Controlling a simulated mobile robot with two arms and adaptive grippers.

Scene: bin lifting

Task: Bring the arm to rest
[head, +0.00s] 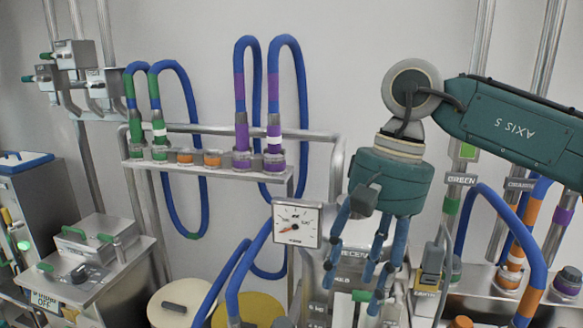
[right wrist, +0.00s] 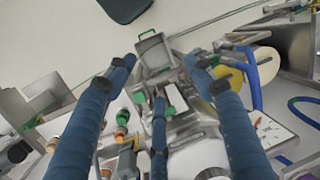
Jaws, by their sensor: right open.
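My right gripper (head: 366,262) hangs from the teal right arm (head: 510,122) with its blue fingers pointing down. It is in front of the wall and above a metal unit with a partly hidden label. Its fingers are spread and hold nothing. In the right wrist view the blue fingers (right wrist: 160,90) stand apart, with a grey bin-like box with green trim (right wrist: 153,52) visible beyond them. My left gripper is not in either view.
A metal rack (head: 215,172) carries blue hoses with green and purple fittings. A dial gauge (head: 297,223) is left of the right gripper. Hoses and a GREEN sign (head: 461,179) are close on the right. A lidded metal box (head: 95,240) stands at left.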

